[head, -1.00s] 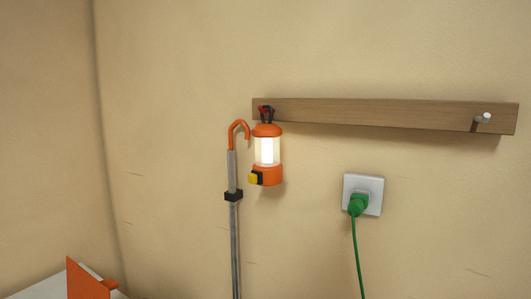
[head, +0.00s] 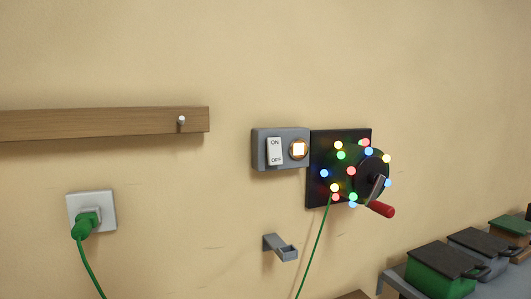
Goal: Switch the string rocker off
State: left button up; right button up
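The string rocker (head: 275,152) is a white rocker switch marked ON at the top and OFF at the bottom. The coloured string lights (head: 351,171) around the reel are lit. Which side of the rocker is pressed in is too small to tell. Neither of my grippers shows in the head view.
A wooden rail (head: 100,122) with a peg (head: 181,120) is at left, above a white socket (head: 92,211) with a green plug (head: 86,224). A grey bracket (head: 281,246) juts out below the wall box. Several lidded boxes (head: 443,268) stand at lower right. The wall before the rocker is clear.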

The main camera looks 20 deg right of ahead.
aim_at(274, 157)
jog(key=k+z, duration=0.1)
jog(key=z, duration=0.35)
jog(key=l+z, duration=0.15)
jog(key=z, duration=0.25)
jog(key=k+l+z, duration=0.1)
jog(key=z, duration=0.35)
jog(key=l+z, duration=0.15)
jog(key=z, duration=0.3)
